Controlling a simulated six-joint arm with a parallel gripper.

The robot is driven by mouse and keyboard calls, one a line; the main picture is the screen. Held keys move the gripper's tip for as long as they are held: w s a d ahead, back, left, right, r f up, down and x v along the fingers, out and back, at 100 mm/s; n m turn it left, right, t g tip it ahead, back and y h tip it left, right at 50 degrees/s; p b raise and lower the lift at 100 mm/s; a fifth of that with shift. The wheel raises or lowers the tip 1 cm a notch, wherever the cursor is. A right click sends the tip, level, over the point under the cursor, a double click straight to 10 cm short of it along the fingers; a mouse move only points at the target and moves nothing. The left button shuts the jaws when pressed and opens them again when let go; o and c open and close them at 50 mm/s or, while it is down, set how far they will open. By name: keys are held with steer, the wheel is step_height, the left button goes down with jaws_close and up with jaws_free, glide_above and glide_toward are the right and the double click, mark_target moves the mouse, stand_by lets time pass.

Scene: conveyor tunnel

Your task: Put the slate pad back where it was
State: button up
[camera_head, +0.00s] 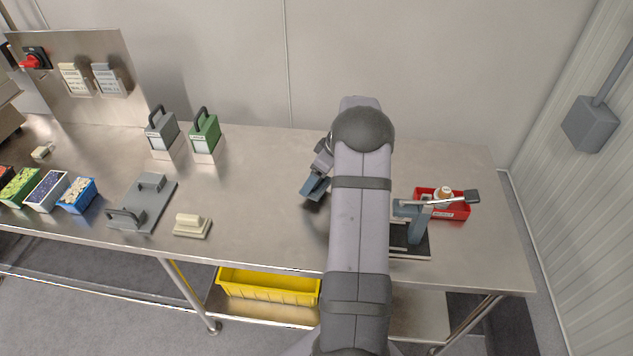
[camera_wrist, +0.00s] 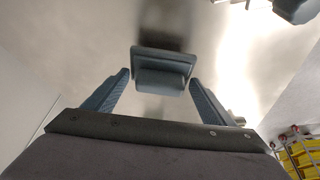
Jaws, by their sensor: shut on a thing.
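The slate pad (camera_wrist: 162,58) is a blue-grey block with a flat plate and a raised grip. It sits between the two fingertips of my gripper (camera_wrist: 160,88) in the wrist view. My gripper is shut on its grip and holds it over the steel table, with a dark shadow beyond it. In the head view my gripper (camera_head: 318,185) is left of my arm, over the middle of the table. The pad and fingers look alike there, and my arm hides part of the table. I cannot tell the pad's exact height.
A grey plate with two handles (camera_head: 147,207) and a cream pad (camera_head: 191,229) lie on the left. Grey (camera_head: 162,132) and green (camera_head: 205,134) handled boxes stand behind. A red tray (camera_head: 449,211) and lever stand (camera_head: 416,228) are right. The table's middle left is clear.

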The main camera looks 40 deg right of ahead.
steer(key=shift+f, duration=1.25)
steer(key=shift+f, duration=0.25)
steer(key=o, duration=1)
steer(key=shift+r, duration=0.1)
steer(key=shift+r, duration=0.15)
steer(key=b+v, duration=0.1)
steer(key=v, duration=1.1)
steer(key=shift+b, duration=0.4)
